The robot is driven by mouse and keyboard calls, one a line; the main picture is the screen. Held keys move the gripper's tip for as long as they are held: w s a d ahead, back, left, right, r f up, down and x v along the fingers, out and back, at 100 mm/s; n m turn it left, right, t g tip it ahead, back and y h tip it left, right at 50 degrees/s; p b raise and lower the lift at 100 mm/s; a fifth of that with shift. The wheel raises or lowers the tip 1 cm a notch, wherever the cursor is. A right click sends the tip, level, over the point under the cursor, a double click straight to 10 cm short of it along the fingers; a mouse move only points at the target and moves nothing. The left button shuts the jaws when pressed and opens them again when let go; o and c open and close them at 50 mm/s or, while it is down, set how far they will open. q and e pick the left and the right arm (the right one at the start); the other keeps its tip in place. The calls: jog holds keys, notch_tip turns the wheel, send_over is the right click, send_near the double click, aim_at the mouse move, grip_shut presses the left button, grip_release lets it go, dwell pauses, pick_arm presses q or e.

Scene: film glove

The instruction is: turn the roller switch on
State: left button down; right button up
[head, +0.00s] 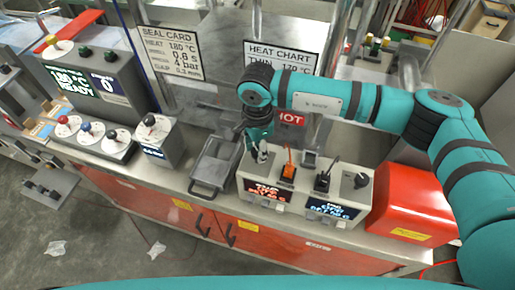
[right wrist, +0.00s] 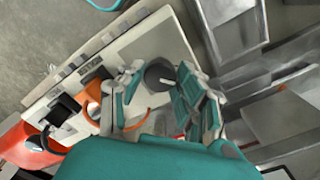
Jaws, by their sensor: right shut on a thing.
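A pale control box (head: 247,187) on the bench carries two lit displays and a row of controls. A dark round knob (right wrist: 160,75) with a pale pointer sits on its top face in the right wrist view. My right gripper (head: 260,148) reaches down onto the left end of the box. In the right wrist view its fingers (right wrist: 165,97) are on either side of the knob, shut on it. In the head view the gripper mostly hides the knob. My left gripper is not in view.
An orange switch (head: 288,172), a black switch (head: 323,180) and another black knob (head: 361,181) stand close to the right. A red housing (head: 410,200) is beyond them. A grey metal tray with a handle (head: 210,166) lies left of the box.

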jog(key=m+b, duration=0.1)
jog(key=b, duration=0.2)
jog(key=m+b, duration=0.2)
jog(key=b, duration=0.1)
jog(key=m+b, duration=0.2)
jog(key=b, duration=0.1)
jog(key=shift+f, duration=0.35)
jog(key=m+b, duration=0.4)
jog(key=b, duration=0.1)
jog(key=m+b, duration=0.4)
jog(key=b, duration=0.1)
jog(key=shift+r+m, duration=0.2)
jog(key=shift+m, duration=0.1)
jog(key=shift+r+m+b, duration=0.2)
jog(key=shift+m+b, duration=1.4)
jog(key=shift+m, duration=0.2)
jog(key=o, duration=1.1)
jog(key=shift+o, duration=0.2)
notch_tip(320, 180, up, 12)
